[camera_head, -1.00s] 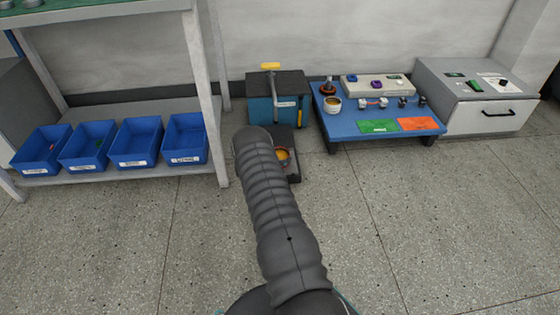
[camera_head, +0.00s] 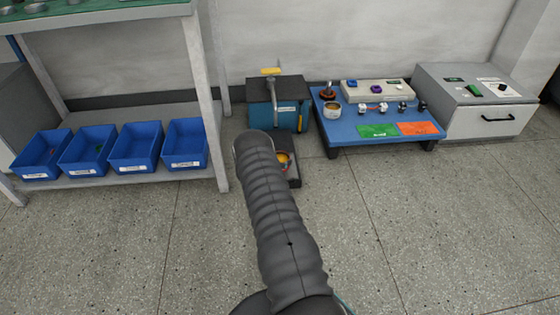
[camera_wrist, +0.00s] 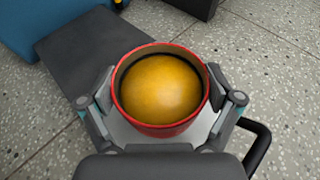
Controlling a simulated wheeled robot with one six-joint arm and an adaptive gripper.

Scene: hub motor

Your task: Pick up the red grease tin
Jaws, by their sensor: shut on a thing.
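The red grease tin (camera_wrist: 160,131) is a round, open tin with a red wall and yellow-orange grease inside. In the wrist view it sits between the two fingers of my gripper (camera_wrist: 162,110), which is shut on its sides. In the head view only a small part of the tin (camera_head: 284,162) shows past my dark arm, which hides the gripper. The tin is above or at a dark flat platform (camera_wrist: 90,60); I cannot tell whether its bottom touches it.
A teal machine with a yellow handle (camera_head: 278,112) stands behind the platform. A blue low table (camera_head: 345,132) with small parts and a grey cabinet (camera_head: 480,112) are to the right. Several blue bins (camera_head: 140,145) sit on a shelf at left. The front floor is clear.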

